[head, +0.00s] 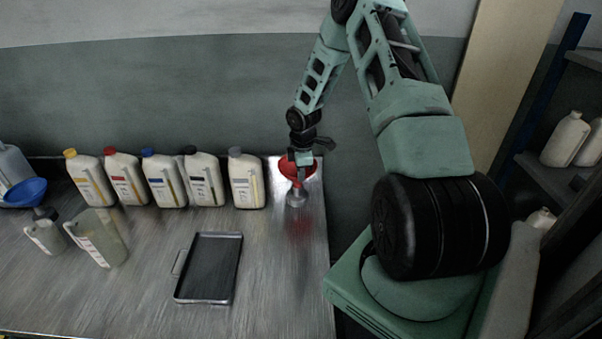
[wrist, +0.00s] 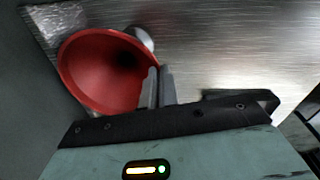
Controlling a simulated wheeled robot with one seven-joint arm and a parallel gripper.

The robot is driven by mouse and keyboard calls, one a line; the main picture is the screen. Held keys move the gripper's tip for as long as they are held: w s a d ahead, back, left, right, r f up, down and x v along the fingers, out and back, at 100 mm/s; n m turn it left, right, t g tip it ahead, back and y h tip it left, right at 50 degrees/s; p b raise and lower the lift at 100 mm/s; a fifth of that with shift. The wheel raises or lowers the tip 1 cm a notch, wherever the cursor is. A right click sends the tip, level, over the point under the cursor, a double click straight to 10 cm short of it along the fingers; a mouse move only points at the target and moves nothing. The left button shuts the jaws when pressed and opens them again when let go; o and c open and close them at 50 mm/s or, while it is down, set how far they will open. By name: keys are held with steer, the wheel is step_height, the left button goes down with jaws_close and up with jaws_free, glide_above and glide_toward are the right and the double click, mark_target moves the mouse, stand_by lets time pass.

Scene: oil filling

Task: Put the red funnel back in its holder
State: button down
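The red funnel (head: 298,171) is at the right end of the metal table, mouth up and somewhat tilted. In the wrist view, its wide red mouth (wrist: 95,72) faces the camera. My gripper (head: 301,158) is at its rim; in the wrist view the two grey fingers (wrist: 159,86) are close together at the rim's right side, one inside the mouth and one outside, pinching the wall. A small round silver holder (head: 297,198) stands just below the funnel in the head view; part of it shows behind the rim in the wrist view (wrist: 141,38). The spout is hidden, so I cannot tell whether it is in the holder.
Several white bottles with coloured caps stand along the back of the table, the grey-capped one (head: 246,180) nearest the funnel. A dark tray (head: 209,268) lies mid-table. Jugs (head: 98,238) and a blue funnel (head: 24,193) are at the left. The table's right front is clear.

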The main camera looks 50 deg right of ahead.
steer(key=shift+f, duration=0.15)
steer(key=shift+f+b, duration=0.5)
steer(key=shift+f, duration=0.2)
steer(key=c, duration=1.6)
jaws_free()
steer(key=shift+r, duration=0.1)
step_height(320, 180, up, 17)
steer(key=s+b, duration=0.1)
steer(key=b, duration=0.2)
steer(key=shift+s+a, duration=0.2)
steer(key=shift+a, duration=0.1)
